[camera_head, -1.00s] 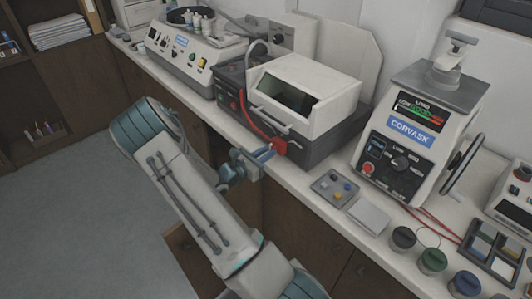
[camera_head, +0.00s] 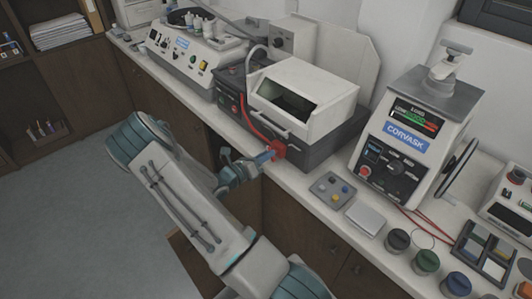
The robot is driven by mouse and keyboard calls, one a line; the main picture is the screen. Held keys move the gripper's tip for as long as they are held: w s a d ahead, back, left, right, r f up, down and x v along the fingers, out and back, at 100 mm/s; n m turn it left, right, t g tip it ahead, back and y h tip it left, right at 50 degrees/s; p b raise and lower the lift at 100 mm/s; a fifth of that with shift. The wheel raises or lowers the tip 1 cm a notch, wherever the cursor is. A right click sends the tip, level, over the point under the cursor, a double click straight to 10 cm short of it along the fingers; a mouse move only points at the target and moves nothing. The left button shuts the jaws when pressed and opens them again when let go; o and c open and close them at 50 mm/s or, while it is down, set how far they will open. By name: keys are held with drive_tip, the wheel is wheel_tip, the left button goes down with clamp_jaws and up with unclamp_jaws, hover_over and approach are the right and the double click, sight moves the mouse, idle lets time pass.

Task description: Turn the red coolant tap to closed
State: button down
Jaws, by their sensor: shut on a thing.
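The red coolant tap (camera_head: 278,150) sits low on the front of the dark-based machine with the white hood (camera_head: 302,95), at the end of a red hose (camera_head: 252,122). My gripper (camera_head: 267,157) reaches in from the left, level with the tap, and its jaws are shut on the tap's red handle. The fingers and wrist partly cover the tap, so the handle's exact angle is hard to read.
A press labelled Corvask (camera_head: 412,135) stands to the right. A small grey button plate (camera_head: 332,190) and a white block (camera_head: 366,218) lie on the bench in front. Several dark-lidded jars line the front right edge. A polisher (camera_head: 182,58) stands at the back left.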

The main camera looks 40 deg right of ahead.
drive_tip(key=shift+n+p, duration=0.3)
drive_tip(key=shift+n, duration=0.6)
drive_tip(key=c, duration=1.4)
unclamp_jaws()
drive_tip(key=shift+o, duration=0.2)
drive_tip(key=s+a+b, duration=0.1)
drive_tip(key=a+b, duration=0.2)
drive_tip(key=a, duration=1.1)
drive_tip(key=shift+d, duration=0.1)
